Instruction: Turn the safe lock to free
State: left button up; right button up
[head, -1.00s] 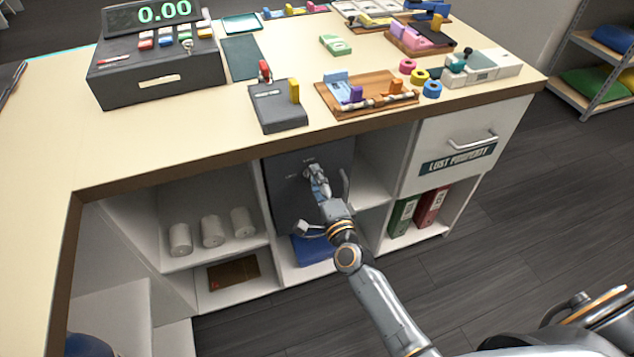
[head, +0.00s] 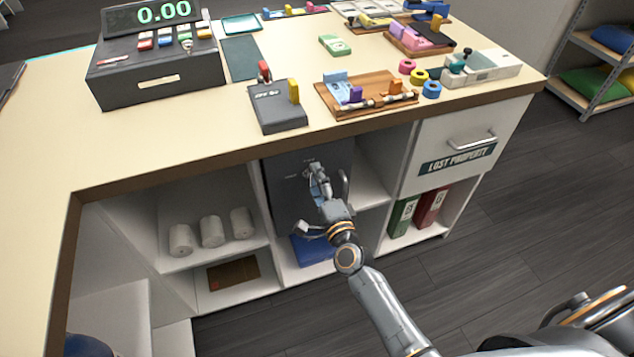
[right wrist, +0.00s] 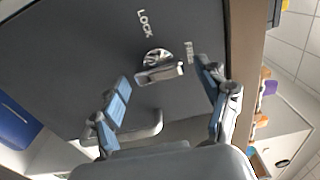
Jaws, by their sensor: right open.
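The dark grey safe (head: 285,205) stands in a bay under the counter. Its front also fills much of the right wrist view (right wrist: 60,60). The silver lock knob (right wrist: 160,67) sits on that front between the words LOCK and FREE. One end of its bar lies close to FREE; I cannot tell which end is the pointer. My right gripper (head: 318,180) is at the safe front; in the wrist view its open fingers (right wrist: 166,90) stand to either side, short of the knob and apart from it. In the head view the gripper largely hides the knob. My left gripper is not in view.
A grey bar handle (right wrist: 142,127) on the safe is close to my fingers. The counter top (head: 220,125) overhangs the bay. White rolls (head: 212,231) stand on the left shelf, binders (head: 431,205) on the right. A blue item (head: 312,249) lies below the safe.

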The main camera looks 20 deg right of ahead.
jog(key=s, duration=1.2)
jog(key=shift+d, duration=0.2)
jog(key=s+f+n+g, duration=0.3)
jog(key=s+f+n, duration=0.15)
jog(key=f, duration=0.55)
jog(key=s+f+n+g+y+p, duration=0.1)
jog(key=s+f+n+g, duration=0.3)
jog(key=f, duration=0.7)
jog(key=s+f+n+g, duration=0.2)
jog(key=s+f+n, duration=0.25)
jog(key=f, duration=0.55)
jog(key=s+d+f+n+g, duration=0.1)
jog(key=s+f, duration=0.3)
jog(key=s, duration=0.4)
jog(key=s+d+f+n+g+h, duration=0.1)
jog(key=s+f+n+g, duration=0.3)
jog(key=s, duration=0.5)
jog(key=s+d+f+n+g+p, duration=0.1)
jog(key=s+d+f+n+g, duration=0.1)
jog(key=s+f, duration=0.3)
jog(key=s+d+g, duration=0.1)
jog(key=s, duration=0.2)
jog(key=shift+s+d+f+h, duration=0.2)
jog(key=shift+d+f+h, duration=0.1)
jog(key=shift+f, duration=0.1)
